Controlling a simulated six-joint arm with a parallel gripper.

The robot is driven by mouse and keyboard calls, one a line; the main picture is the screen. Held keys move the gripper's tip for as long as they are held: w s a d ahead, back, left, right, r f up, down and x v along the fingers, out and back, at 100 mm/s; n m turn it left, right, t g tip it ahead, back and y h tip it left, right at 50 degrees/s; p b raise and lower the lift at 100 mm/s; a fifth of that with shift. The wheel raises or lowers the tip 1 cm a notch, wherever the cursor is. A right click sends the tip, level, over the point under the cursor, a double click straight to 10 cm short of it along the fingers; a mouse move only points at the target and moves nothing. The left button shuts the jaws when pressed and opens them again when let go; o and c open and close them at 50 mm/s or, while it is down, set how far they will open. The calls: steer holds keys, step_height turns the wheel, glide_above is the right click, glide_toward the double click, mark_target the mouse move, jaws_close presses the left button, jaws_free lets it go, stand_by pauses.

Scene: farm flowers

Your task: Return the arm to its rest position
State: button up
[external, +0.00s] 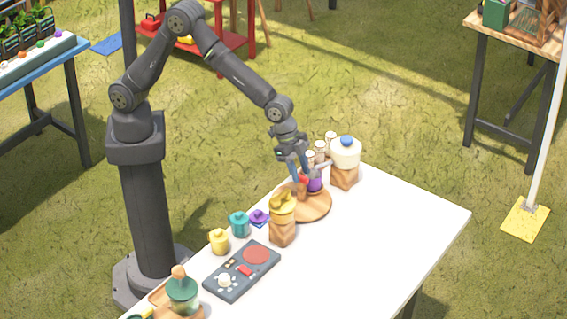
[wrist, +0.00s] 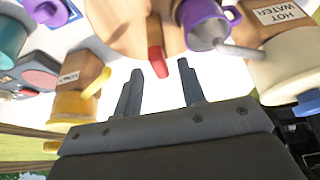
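My arm reaches over the white table. My gripper (external: 308,176) is low over the round wooden board (external: 318,208), close to a purple mug (external: 315,185) and a small red part (external: 302,180). The red part (wrist: 156,60) lies just beyond the fingertips. I cannot tell whether the gripper touches anything.
A hot-water dispenser (external: 345,155) stands right of the gripper. A yellow-topped wooden dispenser (external: 283,220) stands in front. Teal (external: 239,224) and yellow (external: 219,241) cups, a dark control panel (external: 242,270) and a green-domed jar (external: 183,294) line the left. The table's right part is clear.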

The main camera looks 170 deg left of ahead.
steer(key=shift+w+a+f, duration=0.1)
steer(key=shift+a+f, duration=0.05)
steer(key=shift+f, duration=0.25)
steer(key=v, duration=1.8)
steer(key=x, duration=1.8)
steer(key=shift+n, duration=0.4)
steer(key=d+v, duration=0.1)
steer(key=v, duration=1.6)
steer(key=w+a+f+n, duration=0.1)
steer(key=f+n, duration=0.1)
steer(key=f, duration=0.1)
steer(key=w+a+f+n+g+h, duration=0.1)
steer(key=a+f, duration=0.1)
steer(key=f, duration=0.1)
steer(key=w+a+f+n+g, duration=0.1)
steer(key=f+n, duration=0.1)
steer(key=f, duration=0.1)
steer(key=shift+w+a+f+n+h, duration=0.2)
steer(key=shift+w+f+n+h, duration=0.1)
steer(key=shift+w+f+h, duration=0.1)
steer(key=shift+w+a+f+n+g, duration=0.15)
steer(key=shift+f+n, duration=0.15)
steer(key=shift+f, duration=0.2)
steer(key=shift+w+a+f+n+g, duration=0.15)
steer(key=shift+f+n, duration=0.15)
steer(key=shift+f, duration=0.25)
